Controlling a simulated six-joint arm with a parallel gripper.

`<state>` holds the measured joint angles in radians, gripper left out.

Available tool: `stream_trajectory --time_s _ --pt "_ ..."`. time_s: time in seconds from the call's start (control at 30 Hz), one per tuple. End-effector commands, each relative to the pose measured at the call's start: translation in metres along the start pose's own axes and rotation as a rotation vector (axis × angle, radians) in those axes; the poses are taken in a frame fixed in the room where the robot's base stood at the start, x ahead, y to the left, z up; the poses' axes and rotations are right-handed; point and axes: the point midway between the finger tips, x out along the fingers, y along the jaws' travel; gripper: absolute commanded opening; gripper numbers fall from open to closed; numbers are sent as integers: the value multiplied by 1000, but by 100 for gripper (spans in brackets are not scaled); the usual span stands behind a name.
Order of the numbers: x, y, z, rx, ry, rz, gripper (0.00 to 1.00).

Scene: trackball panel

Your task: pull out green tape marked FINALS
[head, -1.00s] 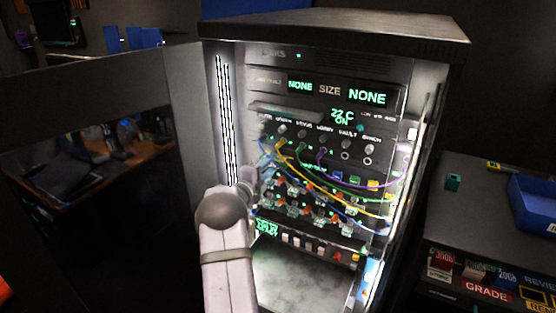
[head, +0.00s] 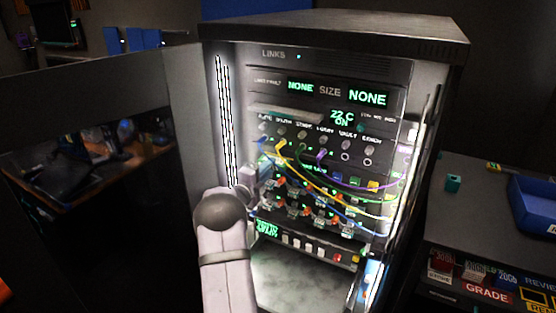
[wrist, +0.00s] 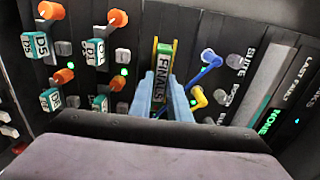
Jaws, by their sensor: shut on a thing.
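The tape marked FINALS (wrist: 164,72) shows in the wrist view, with a dark label, a green top and yellow along its edge. It stands out from the dark panel between the orange-knobbed switches and the cable plugs. My gripper (wrist: 162,98) has its pale blue fingers on both sides of the tape and is shut on it. In the head view my gripper (head: 257,182) is at the left side of the rack front, and the tape cannot be made out there.
The rack (head: 335,70) has coloured cables (head: 340,186) draped across its front, close to the right of my gripper. Blue and yellow plugs (wrist: 207,62) sit beside the tape. An open door (head: 185,130) stands left; a lit shelf (head: 300,277) lies below.

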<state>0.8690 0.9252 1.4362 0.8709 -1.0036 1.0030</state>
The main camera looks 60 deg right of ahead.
Motion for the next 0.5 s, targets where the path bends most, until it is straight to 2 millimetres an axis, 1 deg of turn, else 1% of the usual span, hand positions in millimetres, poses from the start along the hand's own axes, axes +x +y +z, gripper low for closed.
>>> stream_trajectory --time_s 0.5 --pt "-24 0 0 0 -1 -2 0"
